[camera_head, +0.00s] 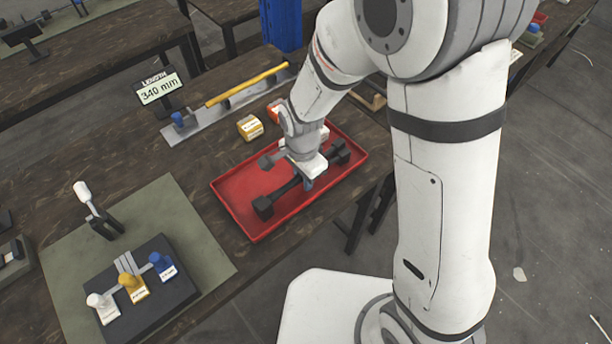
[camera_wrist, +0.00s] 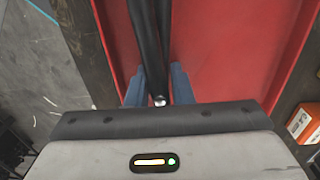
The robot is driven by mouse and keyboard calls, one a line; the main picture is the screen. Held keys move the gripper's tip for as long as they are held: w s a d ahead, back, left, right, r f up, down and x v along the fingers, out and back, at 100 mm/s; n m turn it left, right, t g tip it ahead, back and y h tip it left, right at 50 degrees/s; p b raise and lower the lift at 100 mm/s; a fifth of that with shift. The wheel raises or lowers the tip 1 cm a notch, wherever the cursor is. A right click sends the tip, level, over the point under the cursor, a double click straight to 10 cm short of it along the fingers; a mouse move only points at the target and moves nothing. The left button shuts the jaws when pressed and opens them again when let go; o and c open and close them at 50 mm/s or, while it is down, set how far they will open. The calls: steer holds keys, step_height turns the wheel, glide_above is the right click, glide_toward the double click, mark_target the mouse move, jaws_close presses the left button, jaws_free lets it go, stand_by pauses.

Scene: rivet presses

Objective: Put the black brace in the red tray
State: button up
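The red tray (camera_head: 240,190) lies on the dark wooden bench; its floor also fills much of the wrist view (camera_wrist: 235,45). A black brace (camera_head: 284,193) with blocky ends lies slantwise in the tray, partly hidden by my gripper (camera_head: 305,175). Another dark block (camera_head: 267,161) on a short bar shows left of my wrist; I cannot tell whether it belongs to a second piece. In the wrist view, dark bars (camera_wrist: 150,45) run down between the two blue-grey fingers of my gripper (camera_wrist: 158,88). The fingers stand close on both sides; contact is not clear.
A yellow box (camera_head: 250,128) and an orange box (camera_head: 275,110) stand behind the tray. A mat (camera_head: 185,215) at left holds a black block (camera_head: 150,290) with white, yellow and blue knobs.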

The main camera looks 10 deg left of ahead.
steer(key=o, duration=0.3)
steer(key=shift+o, duration=0.2)
step_height(320, 180, up, 12)
steer(key=shift+w+r, duration=0.1)
steer(key=shift+r, duration=0.1)
steer(key=s+d+r+n+t, duration=0.1)
steer(key=s+d+r+n, duration=0.1)
steer(key=d, duration=0.5)
steer(key=s+d+r+n+t, duration=0.1)
steer(key=s+d+r+n, duration=0.2)
steer(key=d, duration=0.5)
steer(key=s+d+r+n+t, duration=0.1)
steer(key=s+d+r+n, duration=0.1)
steer(key=d, duration=0.6)
steer(key=shift+s+d+r+n, duration=0.15)
steer(key=shift+r+n, duration=0.35)
steer(key=shift+r, duration=0.25)
